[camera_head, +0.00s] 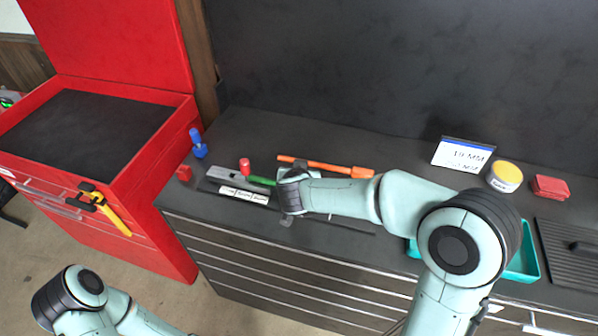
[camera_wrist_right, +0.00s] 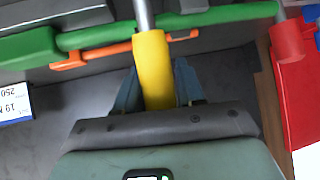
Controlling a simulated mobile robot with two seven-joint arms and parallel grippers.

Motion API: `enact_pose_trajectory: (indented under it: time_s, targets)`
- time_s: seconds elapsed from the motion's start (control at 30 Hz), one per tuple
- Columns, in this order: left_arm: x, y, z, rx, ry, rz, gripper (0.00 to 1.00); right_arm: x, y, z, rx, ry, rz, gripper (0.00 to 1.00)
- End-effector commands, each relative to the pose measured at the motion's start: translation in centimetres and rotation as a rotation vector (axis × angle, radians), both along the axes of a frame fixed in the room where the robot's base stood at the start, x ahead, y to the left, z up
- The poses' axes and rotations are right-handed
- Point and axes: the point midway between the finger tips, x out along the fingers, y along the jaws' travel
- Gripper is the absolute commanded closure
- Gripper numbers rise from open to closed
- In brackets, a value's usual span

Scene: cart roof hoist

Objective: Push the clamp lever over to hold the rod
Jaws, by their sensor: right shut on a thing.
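In the right wrist view my right gripper (camera_wrist_right: 157,92) is shut around a yellow handle (camera_wrist_right: 152,62) with a metal stem running up out of the picture. The handle seems to be the clamp lever, but its base is out of view. A green bar (camera_wrist_right: 225,15) crosses behind the stem, with a red cylindrical end (camera_wrist_right: 288,40) at the right. In the head view my right gripper is hidden behind its wrist. Beside the wrist show the green bar (camera_head: 262,181) and the red piece (camera_head: 245,166). My left arm shows at bottom left; its gripper is out of view.
A grey metal piece (camera_head: 228,178) and an orange tool (camera_head: 325,166) lie on the dark worktop. A blue-handled item (camera_head: 198,143) stands near its left end. A red tool cart (camera_head: 165,140) adjoins it. A yellow-topped tub (camera_head: 504,176) and red box (camera_head: 550,187) stand at right.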

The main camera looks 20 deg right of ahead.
Motion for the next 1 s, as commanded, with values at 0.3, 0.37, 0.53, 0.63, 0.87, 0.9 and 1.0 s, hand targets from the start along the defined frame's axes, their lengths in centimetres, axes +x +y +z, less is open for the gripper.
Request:
enact_pose_trajectory:
  time_s: [0.3, 0.37, 0.53, 0.63, 0.87, 0.9, 1.0]
  targets:
    - [0.1, 0.0, 0.0, 0.0, -0.001, 0.0, 0.37, 0.1, 0.0, 0.2, 0.006, 0.0, -0.002, 1.0]
    - [0.1, 0.0, 0.0, 0.0, -0.001, 0.0, 0.37, 0.1, 0.0, 0.2, 0.005, -0.001, -0.002, 1.0]
    - [0.1, 0.0, 0.0, 0.0, -0.001, 0.0, 0.37, 0.1, 0.0, 0.1, 0.004, 0.0, -0.002, 0.41]
    - [0.1, 0.0, 0.0, 0.0, -0.001, -0.001, 0.37, 0.1, 0.0, 0.0, 0.004, 0.002, -0.001, 0.41]
    - [0.1, 0.0, 0.0, 0.0, -0.001, 0.0, 0.37, -0.5, 0.2, 0.7, 0.005, -0.001, 0.0, 0.41]
    - [0.1, 0.0, 0.0, 0.0, -0.001, 0.0, 0.37, -0.9, 0.4, 1.0, 0.006, 0.0, -0.001, 0.41]
    - [0.1, 0.0, 0.0, 0.0, -0.001, 0.0, 0.37, -2.3, 0.9, 2.2, 0.007, -0.002, 0.001, 0.41]
